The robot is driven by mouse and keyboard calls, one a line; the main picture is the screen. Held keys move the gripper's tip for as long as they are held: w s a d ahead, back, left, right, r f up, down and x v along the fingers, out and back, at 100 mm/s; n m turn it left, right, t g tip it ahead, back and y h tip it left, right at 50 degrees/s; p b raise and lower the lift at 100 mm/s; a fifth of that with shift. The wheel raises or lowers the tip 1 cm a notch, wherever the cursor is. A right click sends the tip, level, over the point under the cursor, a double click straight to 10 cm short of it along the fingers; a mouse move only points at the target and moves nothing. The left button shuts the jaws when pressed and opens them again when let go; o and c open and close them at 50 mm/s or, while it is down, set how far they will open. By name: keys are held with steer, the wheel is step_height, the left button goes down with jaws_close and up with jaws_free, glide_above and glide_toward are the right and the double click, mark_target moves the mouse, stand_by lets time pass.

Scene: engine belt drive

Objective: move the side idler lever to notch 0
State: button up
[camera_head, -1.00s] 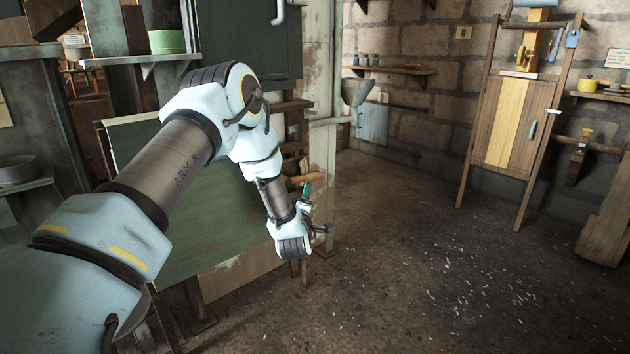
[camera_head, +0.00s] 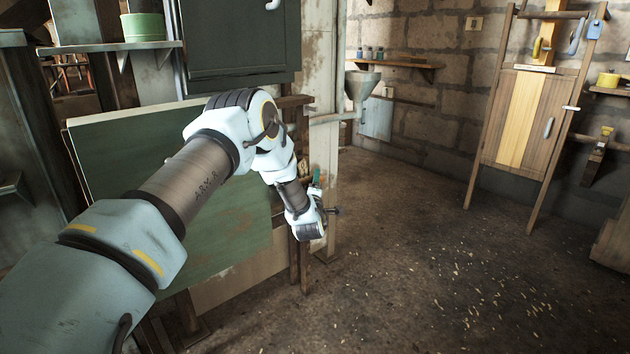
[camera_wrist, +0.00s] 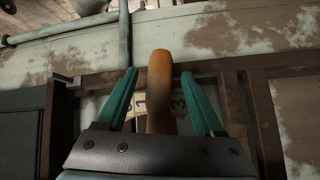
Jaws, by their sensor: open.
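The side idler lever shows in the wrist view as an upright, worn orange-brown handle (camera_wrist: 160,85). It stands between the two green fingers of my gripper (camera_wrist: 158,75), with a visible gap on each side. The gripper is open. Behind the handle is a pale notch plate (camera_wrist: 140,104) with the digits 1 and 3 readable; the handle covers the part between them. In the head view my gripper (camera_head: 317,181) is small and mostly hidden by my wrist, beside the wooden frame.
The floor (camera_head: 430,250) to the right is open, with scattered chips. A wooden cabinet (camera_head: 515,120) leans at the back.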

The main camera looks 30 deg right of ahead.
steer(key=shift+x, duration=1.3)
jaws_close()
stand_by(0.5)
